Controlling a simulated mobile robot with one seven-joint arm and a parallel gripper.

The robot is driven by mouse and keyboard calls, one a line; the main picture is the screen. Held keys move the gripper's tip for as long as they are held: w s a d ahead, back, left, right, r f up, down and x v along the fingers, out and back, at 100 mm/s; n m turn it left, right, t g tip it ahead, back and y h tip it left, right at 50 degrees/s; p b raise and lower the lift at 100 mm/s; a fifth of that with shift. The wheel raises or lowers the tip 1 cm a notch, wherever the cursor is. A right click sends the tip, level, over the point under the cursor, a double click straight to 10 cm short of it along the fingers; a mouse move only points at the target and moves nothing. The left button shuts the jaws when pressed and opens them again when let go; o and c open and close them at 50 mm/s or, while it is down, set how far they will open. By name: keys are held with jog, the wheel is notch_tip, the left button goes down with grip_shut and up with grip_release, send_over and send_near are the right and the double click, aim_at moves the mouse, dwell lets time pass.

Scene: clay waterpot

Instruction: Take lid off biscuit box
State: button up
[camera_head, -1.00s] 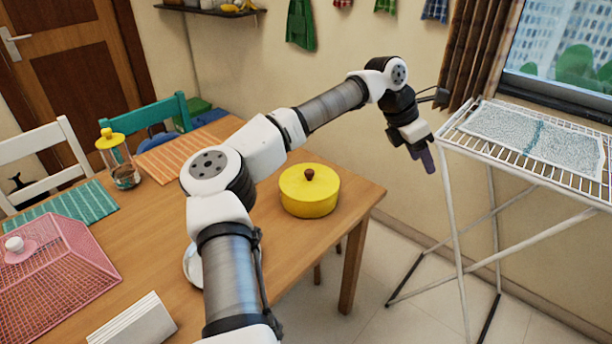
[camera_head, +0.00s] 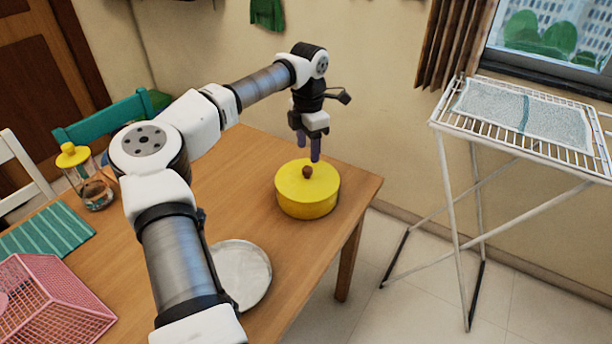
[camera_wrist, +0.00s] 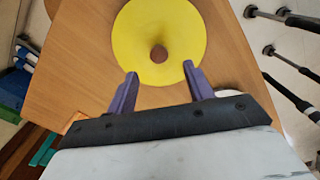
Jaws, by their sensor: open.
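The biscuit box (camera_head: 307,203) is a round yellow tin near the table's right corner. Its yellow lid (camera_head: 323,183) is on it, with a small brown knob (camera_head: 307,172) at the centre. The lid (camera_wrist: 150,28) and knob (camera_wrist: 159,54) also show in the wrist view. My gripper (camera_head: 308,153) points down above the box, close to the knob. In the wrist view my gripper (camera_wrist: 160,70) has its two purple fingers apart, with the knob just beyond the gap between the tips. The fingers hold nothing.
A pale round plate (camera_head: 243,276) lies on the wooden table (camera_head: 300,255) near my arm. A glass jar with a yellow top (camera_head: 92,187), a green striped mat (camera_head: 45,231) and a pink mesh cover (camera_head: 50,305) are left. A drying rack (camera_head: 450,125) stands right, beyond a floor gap.

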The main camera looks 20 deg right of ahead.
aim_at(308, 168)
notch_tip(308, 168, down, 8)
jog(key=shift+w+f+p, duration=0.1)
jog(key=shift+p, duration=1.05)
jog(key=c, duration=1.1)
